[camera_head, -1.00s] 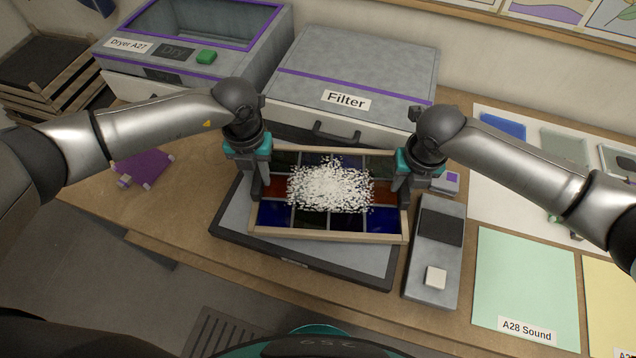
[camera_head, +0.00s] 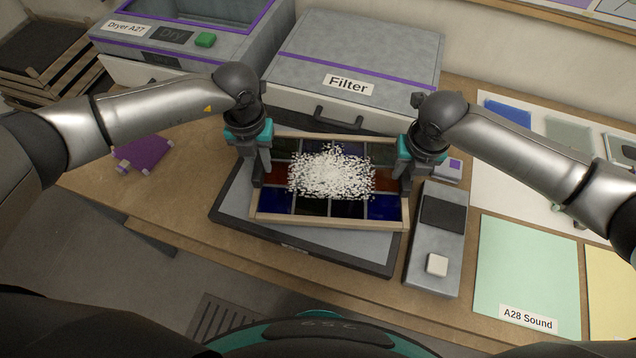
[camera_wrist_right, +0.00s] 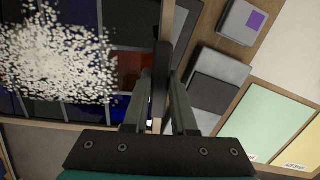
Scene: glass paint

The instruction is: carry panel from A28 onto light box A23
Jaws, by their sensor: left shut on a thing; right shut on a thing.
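The panel (camera_head: 380,206) is a pale wooden frame around dark red, blue and green glass panes. A heap of white grains (camera_head: 330,172) covers its middle. My left gripper (camera_head: 262,172) is shut on the panel's left side and my right gripper (camera_head: 404,180) on its right side. The right wrist view shows the right fingers (camera_wrist_right: 166,100) around the frame edge. The panel lies over a grey, dark-rimmed slab (camera_head: 350,256), apparently light box A23; its label is unreadable. Whether they touch, I cannot tell. The mint-green A28 Sound mat (camera_head: 525,265) is bare at the right.
A grey device with a white button (camera_head: 437,264) stands close right of the slab. The Filter box (camera_head: 350,60) and Dryer A27 (camera_head: 170,55) stand behind. A purple object (camera_head: 143,153) lies at the left. The table's front edge is close to the slab.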

